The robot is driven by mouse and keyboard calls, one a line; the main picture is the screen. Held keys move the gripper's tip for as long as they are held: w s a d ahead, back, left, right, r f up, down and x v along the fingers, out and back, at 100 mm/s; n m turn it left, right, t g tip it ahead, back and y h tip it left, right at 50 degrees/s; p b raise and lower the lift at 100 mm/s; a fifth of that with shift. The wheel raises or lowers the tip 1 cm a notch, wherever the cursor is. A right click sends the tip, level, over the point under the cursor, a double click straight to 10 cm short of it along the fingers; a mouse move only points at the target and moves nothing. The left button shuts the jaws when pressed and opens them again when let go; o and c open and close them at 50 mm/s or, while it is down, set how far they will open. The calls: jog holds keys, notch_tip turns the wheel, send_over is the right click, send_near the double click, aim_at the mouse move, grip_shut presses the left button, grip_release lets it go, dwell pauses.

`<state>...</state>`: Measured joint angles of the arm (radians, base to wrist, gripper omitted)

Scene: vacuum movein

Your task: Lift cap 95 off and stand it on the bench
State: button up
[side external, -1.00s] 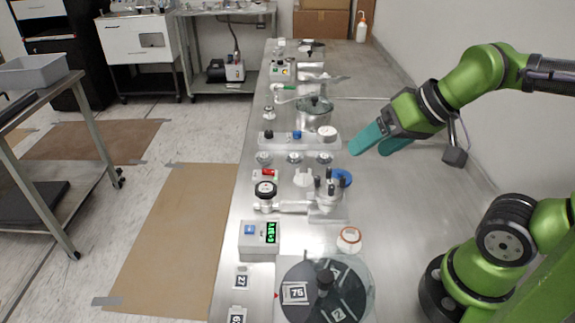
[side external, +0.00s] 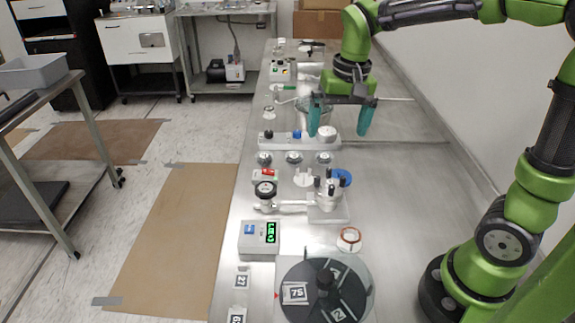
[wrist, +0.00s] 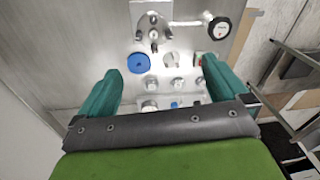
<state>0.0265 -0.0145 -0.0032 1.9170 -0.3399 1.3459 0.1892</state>
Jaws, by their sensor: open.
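No number 95 is readable, so I cannot tell which piece is cap 95. Three small metal caps (side external: 294,157) stand in a row across the bench (side external: 400,210); they also show in the wrist view (wrist: 176,82). Behind them, a white rail (side external: 282,141) carries a dark knob, a blue knob (side external: 297,134) and a round white cap (side external: 327,132). My gripper (side external: 340,118) is open and empty, pointing down above the bench near the rail's right end. In the wrist view its teal fingers (wrist: 163,72) straddle the area of caps and rail, with nothing between them.
A valve assembly with a gauge (side external: 265,189) and upright posts stands nearer, beside a blue disc (side external: 344,177). The bench's right side is clear.

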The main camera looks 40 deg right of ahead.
jog(key=w+d+r+m+g, duration=0.1)
jog(key=w+m, duration=0.1)
send_over(330, 182)
jog(key=f, duration=1)
jog(key=shift+w+d+f, duration=0.1)
jog(key=shift+d+f, duration=0.15)
jog(key=shift+f, duration=0.1)
jog(key=shift+a+f, duration=0.2)
jog(key=shift+f, duration=2.75)
jog(key=shift+c, duration=0.3)
jog(key=shift+r, duration=0.1)
jog(key=c, duration=1)
